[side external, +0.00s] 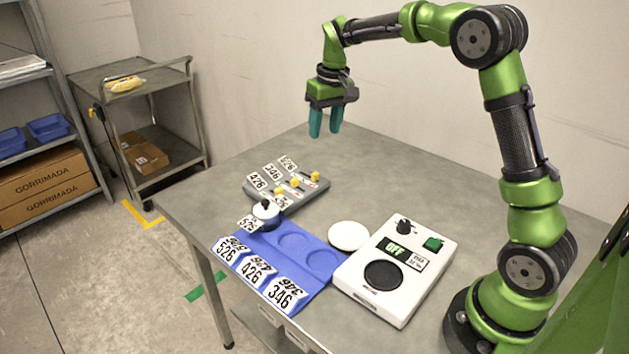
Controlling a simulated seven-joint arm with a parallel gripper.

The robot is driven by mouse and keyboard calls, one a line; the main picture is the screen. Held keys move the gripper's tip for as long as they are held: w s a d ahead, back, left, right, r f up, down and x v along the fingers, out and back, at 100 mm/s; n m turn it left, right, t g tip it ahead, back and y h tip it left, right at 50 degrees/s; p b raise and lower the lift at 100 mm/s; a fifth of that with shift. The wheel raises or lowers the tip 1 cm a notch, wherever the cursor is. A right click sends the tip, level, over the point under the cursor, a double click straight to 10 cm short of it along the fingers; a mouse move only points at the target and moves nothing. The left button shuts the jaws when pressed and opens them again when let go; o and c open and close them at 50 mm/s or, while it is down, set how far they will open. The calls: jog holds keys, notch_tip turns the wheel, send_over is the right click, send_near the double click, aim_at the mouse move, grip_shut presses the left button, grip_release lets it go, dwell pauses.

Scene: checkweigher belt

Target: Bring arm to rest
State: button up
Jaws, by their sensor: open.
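My gripper (325,122) hangs in the air above the back part of the grey table (450,190), with its teal fingers pointing down. The fingers are a little apart and nothing is between them. It is clear of everything on the table. My green and black arm reaches up from the right and bends over to the left.
A grey rack (314,190) with yellow pieces and number cards stands below. A blue tray (262,256) has number tags and a dark-knobbed weight (265,210) at its back corner. A white disc (348,236) lies beside the white scale (412,290), reading OFF. A cart (140,90) stands behind.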

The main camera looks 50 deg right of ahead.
jog(key=s+a+r+t, duration=0.1)
jog(key=s+a, duration=0.3)
jog(key=s, duration=0.4)
jog(key=s+a+r+t+y, duration=0.1)
jog(key=s+a+r+t, duration=0.1)
jog(key=s, duration=0.6)
jog(key=s+a+r+m+t, duration=0.1)
jog(key=s+a+t, duration=0.1)
jog(key=s+a, duration=0.5)
jog(key=shift+s+r+t+y, duration=0.3)
jog(key=shift+s+t, duration=0.1)
jog(key=shift+s, duration=0.3)
